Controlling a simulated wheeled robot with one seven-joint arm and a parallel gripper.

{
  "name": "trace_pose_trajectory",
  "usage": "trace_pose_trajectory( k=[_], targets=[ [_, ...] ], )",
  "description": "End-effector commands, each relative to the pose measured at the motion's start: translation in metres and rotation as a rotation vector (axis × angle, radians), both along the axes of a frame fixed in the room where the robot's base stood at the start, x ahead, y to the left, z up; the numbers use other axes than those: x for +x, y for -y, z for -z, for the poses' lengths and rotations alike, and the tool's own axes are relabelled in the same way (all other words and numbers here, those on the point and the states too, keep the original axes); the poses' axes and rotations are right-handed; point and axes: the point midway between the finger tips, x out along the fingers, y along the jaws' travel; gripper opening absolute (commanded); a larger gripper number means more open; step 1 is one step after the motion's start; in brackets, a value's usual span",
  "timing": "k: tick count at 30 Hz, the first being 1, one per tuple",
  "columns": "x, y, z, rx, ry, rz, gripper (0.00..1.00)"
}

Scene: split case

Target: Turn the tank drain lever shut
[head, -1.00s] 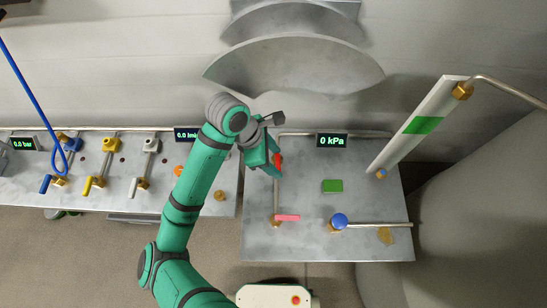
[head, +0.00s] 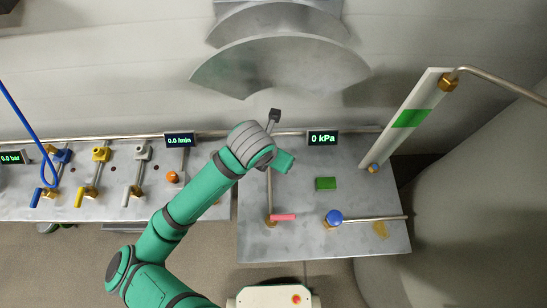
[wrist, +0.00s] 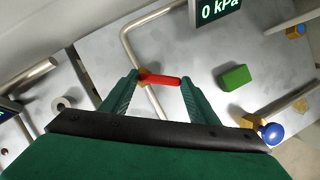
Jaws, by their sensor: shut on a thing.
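A red lever (wrist: 160,80) shows in the wrist view between the two fingertips of my gripper (wrist: 161,85), which is shut on it, a fingertip at each end. Brass shows beside its left end, where a thin pipe (wrist: 136,51) runs. In the head view my gripper (head: 285,162) is over the left part of the right-hand bench and hides the red lever. A separate pink lever (head: 283,217) on a brass fitting lies nearer the bench front, pointing right. No label shows which lever is the tank drain.
A blue knob (head: 334,217), a green block (head: 326,184) and a 0 kPa display (head: 322,138) are on the bench. A white gauge board (head: 400,125) leans at the right. Blue, yellow and white valves stand on the left bench (head: 210,200).

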Motion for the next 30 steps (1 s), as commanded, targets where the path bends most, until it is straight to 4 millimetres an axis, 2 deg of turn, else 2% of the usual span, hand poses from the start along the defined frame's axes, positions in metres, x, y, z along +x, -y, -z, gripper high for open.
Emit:
trace_pose_trajectory(
  k=[15, 21, 30],
  targets=[
    [0.012, 0.011, 0.000, -0.001, 0.002, -0.434, 0.32],
    [0.014, 0.012, 0.000, -0.002, 0.001, -0.538, 0.32],
    [0.016, 0.012, 0.000, -0.001, 0.001, -0.604, 0.32]
  ],
)
